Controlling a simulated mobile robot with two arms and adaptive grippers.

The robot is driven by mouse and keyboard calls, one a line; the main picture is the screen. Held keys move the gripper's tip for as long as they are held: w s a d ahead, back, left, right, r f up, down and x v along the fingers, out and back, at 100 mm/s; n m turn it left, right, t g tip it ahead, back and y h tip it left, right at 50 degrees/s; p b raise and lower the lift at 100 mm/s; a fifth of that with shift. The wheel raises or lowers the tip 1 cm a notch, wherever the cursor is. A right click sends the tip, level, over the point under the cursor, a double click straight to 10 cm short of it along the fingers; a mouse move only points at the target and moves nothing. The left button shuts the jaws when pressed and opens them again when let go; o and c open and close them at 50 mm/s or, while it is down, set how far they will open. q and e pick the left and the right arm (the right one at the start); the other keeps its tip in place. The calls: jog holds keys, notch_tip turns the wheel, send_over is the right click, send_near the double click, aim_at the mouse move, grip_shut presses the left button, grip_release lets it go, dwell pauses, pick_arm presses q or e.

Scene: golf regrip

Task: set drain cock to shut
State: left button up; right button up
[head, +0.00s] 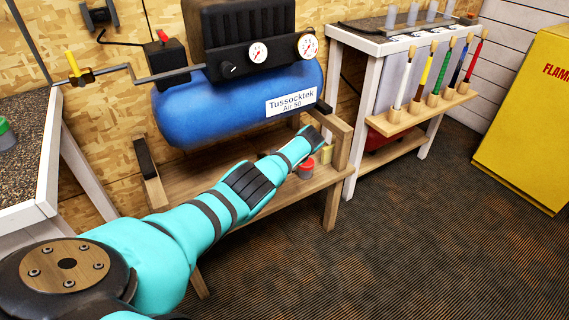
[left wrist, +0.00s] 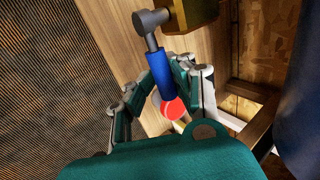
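The drain cock shows in the left wrist view as a brass-coloured body (left wrist: 192,14), a grey pivot arm (left wrist: 150,20) and a blue lever handle (left wrist: 157,68). My left gripper (left wrist: 166,66) has its fingers on both sides of the blue handle. The fingertips lie close against it, and the gripper looks shut on it. In the head view my left arm reaches under the blue compressor tank (head: 235,105); the drain cock and fingertips are hidden there. My right gripper is in neither view.
A red-topped container (head: 306,168) stands on the wooden stand (head: 262,200) beside my arm; a red round thing (left wrist: 173,109) shows past the handle. A workbench with a tool rack (head: 430,105) and a yellow cabinet (head: 525,125) stand right. Carpet in front is clear.

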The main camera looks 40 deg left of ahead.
pick_arm(q)
jog(key=o, duration=0.4)
jog(key=shift+d+r, duration=0.1)
jog(key=shift+d, duration=0.05)
jog(key=shift+o, duration=0.3)
jog(key=shift+a, duration=0.2)
jog(key=shift+r, duration=0.1)
jog(key=shift+w+d+r, duration=0.1)
jog(key=shift+r, duration=0.05)
jog(key=v, duration=1.1)
jog(key=shift+d, duration=0.25)
jog(key=shift+r, duration=0.15)
